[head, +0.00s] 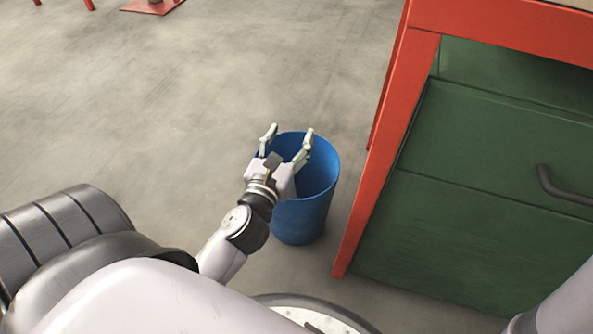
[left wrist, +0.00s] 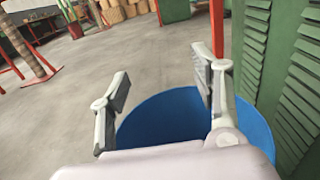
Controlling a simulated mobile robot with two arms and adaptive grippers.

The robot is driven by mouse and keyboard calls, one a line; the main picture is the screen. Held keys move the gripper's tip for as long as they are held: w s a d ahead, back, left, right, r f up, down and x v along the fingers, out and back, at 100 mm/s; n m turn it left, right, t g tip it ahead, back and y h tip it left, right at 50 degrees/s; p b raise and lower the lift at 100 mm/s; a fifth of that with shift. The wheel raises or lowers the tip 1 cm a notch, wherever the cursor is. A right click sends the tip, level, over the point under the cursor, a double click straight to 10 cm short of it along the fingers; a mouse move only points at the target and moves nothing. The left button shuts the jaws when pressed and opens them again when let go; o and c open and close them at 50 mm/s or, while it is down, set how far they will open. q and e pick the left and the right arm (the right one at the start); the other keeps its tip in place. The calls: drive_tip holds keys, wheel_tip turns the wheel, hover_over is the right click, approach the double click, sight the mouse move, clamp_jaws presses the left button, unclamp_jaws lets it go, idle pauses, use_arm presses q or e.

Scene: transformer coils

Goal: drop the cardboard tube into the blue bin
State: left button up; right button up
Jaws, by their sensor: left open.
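The blue bin (head: 300,222) stands on the floor beside the red-framed workbench. My left gripper (head: 289,133) is open and empty above the bin's mouth in the head view. In the left wrist view my left gripper (left wrist: 158,85) has its fingers spread, with nothing between them, and the blue bin (left wrist: 175,117) shows below and behind them. I cannot make out the cardboard tube in the head view, and the visible part of the bin's inside shows no tube. My right gripper is not in view.
A workbench with a red frame (head: 392,130) and green drawers (head: 480,190) stands right of the bin. Floor (head: 150,130) to the left is clear. Stacked tan rolls (left wrist: 115,13) and red stands are far off.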

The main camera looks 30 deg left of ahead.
use_arm(q)
drive_tip(key=v, duration=0.7)
drive_tip(key=shift+s, duration=0.25)
idle(0.5)
